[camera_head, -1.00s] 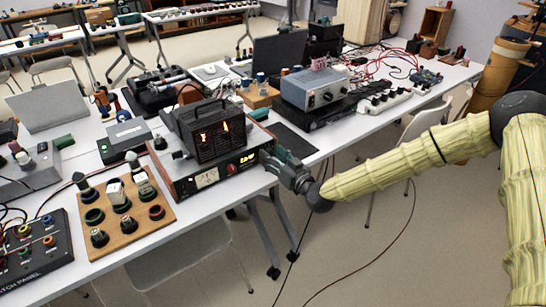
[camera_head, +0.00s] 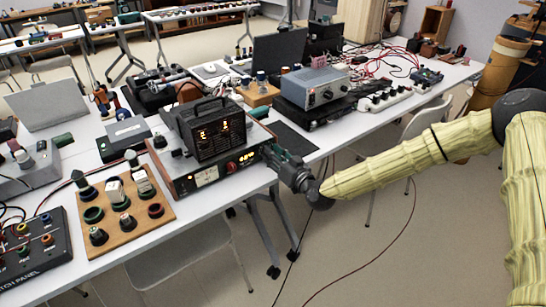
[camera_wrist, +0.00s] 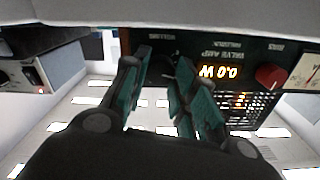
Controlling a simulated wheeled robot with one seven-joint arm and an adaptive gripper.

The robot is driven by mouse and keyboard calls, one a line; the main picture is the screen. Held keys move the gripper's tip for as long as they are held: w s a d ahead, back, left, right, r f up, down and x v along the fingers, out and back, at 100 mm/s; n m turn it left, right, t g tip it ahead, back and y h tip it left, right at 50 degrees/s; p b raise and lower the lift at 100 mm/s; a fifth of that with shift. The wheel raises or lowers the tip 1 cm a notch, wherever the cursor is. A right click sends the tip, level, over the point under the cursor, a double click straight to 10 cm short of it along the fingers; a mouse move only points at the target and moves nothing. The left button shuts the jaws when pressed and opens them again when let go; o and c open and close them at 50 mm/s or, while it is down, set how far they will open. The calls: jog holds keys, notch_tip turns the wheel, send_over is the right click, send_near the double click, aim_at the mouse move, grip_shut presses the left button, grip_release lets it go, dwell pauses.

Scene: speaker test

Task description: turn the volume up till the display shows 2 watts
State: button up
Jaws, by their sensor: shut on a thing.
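The valve amplifier (camera_head: 187,183) stands at the near table's front edge, with a dark front panel and a black cage (camera_head: 213,128) on top. Its lit orange display (camera_head: 248,155) is too small to read in the head view. In the wrist view the display (camera_wrist: 220,72) is upside down and appears to read 0.0 W. My gripper (camera_head: 270,152) is at the panel's right end. In the wrist view my gripper (camera_wrist: 162,75) has its green fingers around the volume knob, under the volume label. The fingers hide most of the knob.
A red knob (camera_wrist: 268,76) and a pale meter (camera_head: 207,175) sit on the same panel, left of the display in the head view. A wooden board with several knobs (camera_head: 122,222) lies to the left. A grey instrument (camera_head: 314,87) stands farther right.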

jog(key=m+b, duration=0.3)
jog(key=m, duration=0.2)
jog(key=shift+f, duration=0.2)
jog(key=shift+r+m+b, duration=0.1)
jog(key=shift+m+b, duration=1.35)
jog(key=shift+m, duration=0.75)
jog(key=o, duration=1)
jog(key=v, duration=1.2)
